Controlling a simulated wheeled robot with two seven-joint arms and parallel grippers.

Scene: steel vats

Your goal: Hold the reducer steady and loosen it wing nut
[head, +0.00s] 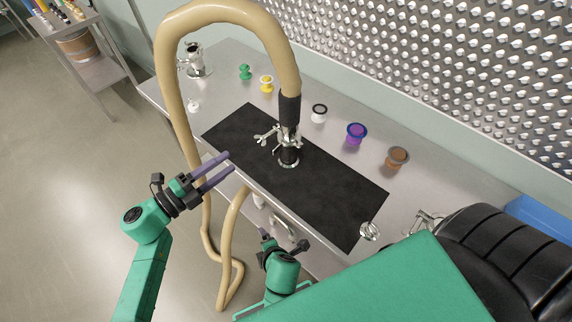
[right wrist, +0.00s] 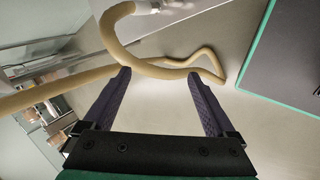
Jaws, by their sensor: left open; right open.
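The metal reducer (head: 288,158) stands upright on the black mat (head: 335,195), below the dark cuff of a thick tan hose (head: 289,70). A clamp with a silver wing nut (head: 264,136) sits around the joint, the wing nut pointing left. My left gripper (head: 230,161) is open and empty, left of the reducer near the mat's front edge, its purple fingers pointing toward it. My right gripper (head: 284,240) is lower, in front of the bench edge, apart from the reducer. In the right wrist view its fingers (right wrist: 160,73) are spread with nothing gripped; the reducer is not clearly seen there.
Green (head: 245,72), yellow (head: 267,83), white-black (head: 319,113), purple (head: 356,133) and brown (head: 397,157) fittings line the bench's back. A metal fitting (head: 370,231) lies at the mat's right end. The hose loops down past the bench front, near both arms.

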